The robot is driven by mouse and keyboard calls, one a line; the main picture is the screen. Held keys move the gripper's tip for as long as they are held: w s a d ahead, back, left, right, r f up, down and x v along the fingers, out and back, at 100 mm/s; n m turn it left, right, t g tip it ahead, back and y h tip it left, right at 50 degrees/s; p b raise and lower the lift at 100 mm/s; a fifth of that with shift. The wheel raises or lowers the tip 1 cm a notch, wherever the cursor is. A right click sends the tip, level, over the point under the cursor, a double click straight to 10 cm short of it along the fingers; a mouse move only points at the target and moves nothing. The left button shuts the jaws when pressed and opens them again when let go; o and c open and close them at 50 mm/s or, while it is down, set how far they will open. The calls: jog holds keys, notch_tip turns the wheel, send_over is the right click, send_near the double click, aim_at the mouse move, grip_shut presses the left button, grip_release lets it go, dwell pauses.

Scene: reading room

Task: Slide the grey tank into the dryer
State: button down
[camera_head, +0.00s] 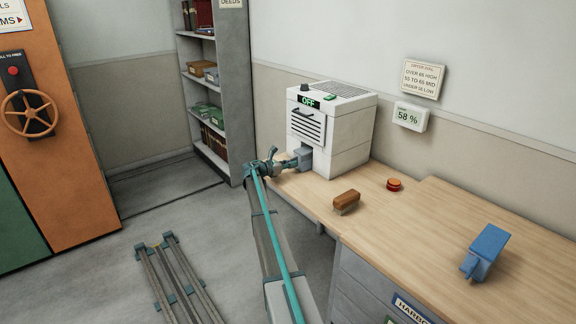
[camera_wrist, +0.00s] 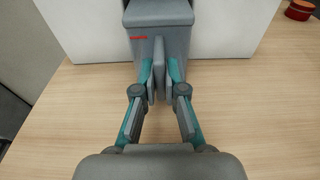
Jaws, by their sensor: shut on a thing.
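The white dryer (camera_head: 335,125) stands on the desk against the wall, with a dark display reading OFF in green. The grey tank (camera_head: 304,152) is at the low opening in the dryer's front, partly inside it. My gripper (camera_head: 284,163) is in front of the dryer and shut on the tank. In the wrist view, the grey tank (camera_wrist: 160,27) has a red mark at its upper left. My gripper (camera_wrist: 161,80) grips a ridge on its near side. The tank's far end is hidden in the dryer's opening.
A brown brush (camera_head: 346,201), a red round tin (camera_head: 394,185) and a blue object (camera_head: 485,251) lie on the wooden desk (camera_head: 420,222) to the right. A grey shelf (camera_head: 215,90) stands left of the dryer. Metal rails (camera_head: 172,280) lie on the floor.

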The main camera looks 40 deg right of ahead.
aim_at(297, 160)
jog(key=shift+s+d+p, duration=0.15)
jog(key=shift+d+p, duration=0.4)
jog(key=shift+d, duration=3)
jog(key=c, duration=0.9)
grip_release()
jog(key=shift+a, duration=0.1)
jog(key=shift+w+a+r+p, duration=0.1)
jog(key=shift+a+r+p, duration=0.25)
jog(key=shift+a, duration=1.1)
jog(key=shift+w+a+r+p, duration=0.1)
jog(key=shift+a+r+p, duration=0.25)
jog(key=shift+a, duration=1.15)
jog(key=shift+a+r+p, duration=0.25)
jog(key=shift+a+p, duration=0.1)
jog(key=shift+a, duration=1.1)
